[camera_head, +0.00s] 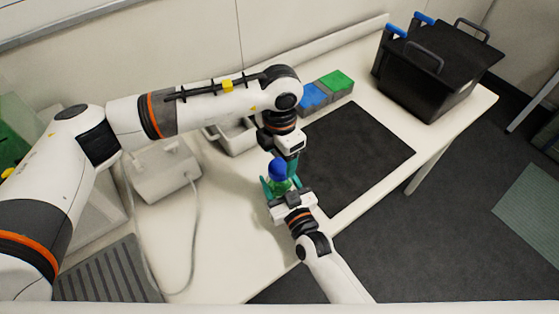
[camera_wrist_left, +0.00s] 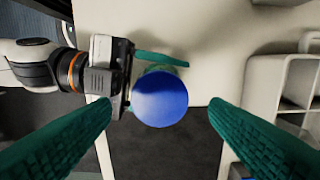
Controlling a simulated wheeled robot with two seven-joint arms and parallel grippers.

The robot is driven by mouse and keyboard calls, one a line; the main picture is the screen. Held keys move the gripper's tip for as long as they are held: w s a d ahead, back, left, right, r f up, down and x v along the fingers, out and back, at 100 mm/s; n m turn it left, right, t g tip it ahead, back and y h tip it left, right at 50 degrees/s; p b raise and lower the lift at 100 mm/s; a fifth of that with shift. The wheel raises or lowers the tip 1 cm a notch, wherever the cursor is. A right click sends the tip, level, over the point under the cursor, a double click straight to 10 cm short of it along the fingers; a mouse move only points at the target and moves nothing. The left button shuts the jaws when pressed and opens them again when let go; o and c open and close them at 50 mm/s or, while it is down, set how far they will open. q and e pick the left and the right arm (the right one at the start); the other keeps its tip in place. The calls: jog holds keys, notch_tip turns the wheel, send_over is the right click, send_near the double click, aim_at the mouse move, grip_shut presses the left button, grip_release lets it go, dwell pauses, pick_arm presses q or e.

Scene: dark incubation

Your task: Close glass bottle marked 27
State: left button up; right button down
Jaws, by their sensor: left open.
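The glass bottle (camera_head: 279,186) is greenish, with a blue cap (camera_head: 277,169) on top; no number is readable. My right gripper (camera_head: 279,184) comes in from below in the head view, with teal fingers on both sides of the bottle body. In the left wrist view the blue cap (camera_wrist_left: 160,98) is seen from above and hides most of the bottle and one right finger. My left gripper (camera_head: 291,163) points down beside the cap in the head view. Its teal fingers are spread wide in the left wrist view, with the cap between and beyond them, untouched.
A black mat (camera_head: 362,152) lies on the white table, right of the grippers. Behind are blue (camera_head: 314,96) and green (camera_head: 337,81) racks. A black box (camera_head: 432,76) stands at the back right. A pale device (camera_head: 163,173) with a cable stands left.

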aim_at(279, 167)
pick_arm(q)
jog(key=shift+r, duration=0.35)
jog(key=shift+c, duration=0.5)
notch_tip(279, 167, up, 4)
jog(key=n, duration=0.4)
jog(key=shift+f+n, duration=0.2)
jog(key=shift+n, duration=0.2)
jog(key=shift+f, duration=0.1)
jog(key=shift+f, duration=3.95)
jog(key=c, duration=1)
